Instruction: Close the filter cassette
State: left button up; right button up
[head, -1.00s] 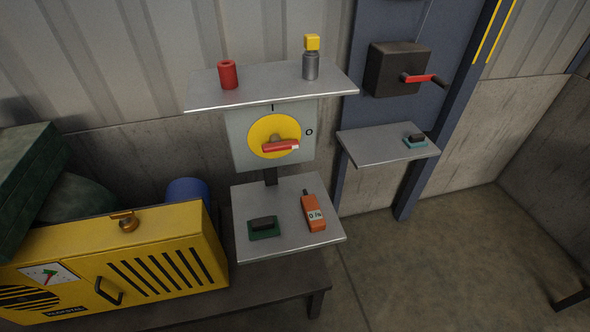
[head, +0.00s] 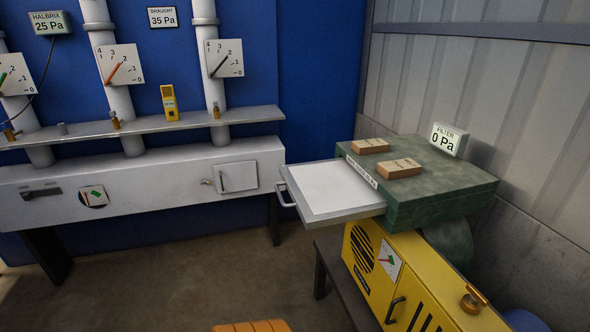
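The filter cassette (head: 330,190) is a flat tray with a white top and a grey metal rim. It sticks out to the left from the green filter box (head: 440,207), pulled well out of its slot. Its bar handle (head: 285,191) is on the left end. The box stands on top of the yellow machine (head: 412,268). Neither of my grippers is in view.
Two small tan blocks (head: 399,167) lie on the green box. A white duct cabinet (head: 140,184) with a shelf (head: 150,123), pipes and gauges stands along the blue wall. An orange ribbed object (head: 250,326) shows at the bottom edge. The floor left of the cassette is clear.

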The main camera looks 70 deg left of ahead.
aim_at(326, 193)
jog(key=u, duration=2.35)
